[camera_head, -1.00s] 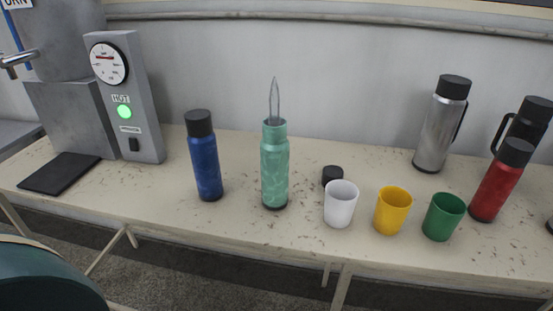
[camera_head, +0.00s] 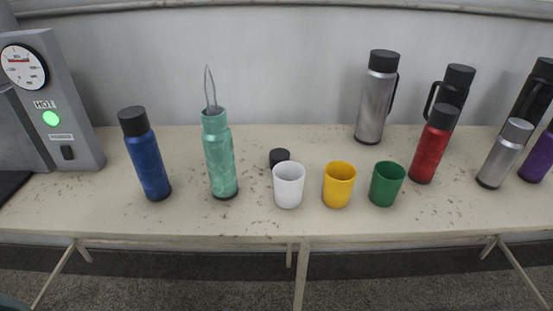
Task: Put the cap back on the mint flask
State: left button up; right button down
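The mint flask (camera_head: 221,165) stands upright and uncapped on the table, left of the middle. A thin, pointed, see-through wisp like steam or a clear loop rises from its mouth; I cannot tell which. A small black cap (camera_head: 279,157) lies on the table to the right of the flask, just behind the white cup (camera_head: 289,187), which hides its lower part. Neither of my grippers shows in the head view.
A blue capped flask (camera_head: 147,158) stands left of the mint one. A yellow cup (camera_head: 338,186) and a green cup (camera_head: 386,184) stand right of the white cup. Several capped flasks, including a red one (camera_head: 432,146), fill the right. A grey dispenser (camera_head: 62,110) stands at far left.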

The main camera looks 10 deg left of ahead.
aim_at(216, 136)
jog(key=k+l, duration=0.2)
jog(key=k, duration=0.3)
jog(key=k+l, duration=0.15)
jog(key=k, duration=0.35)
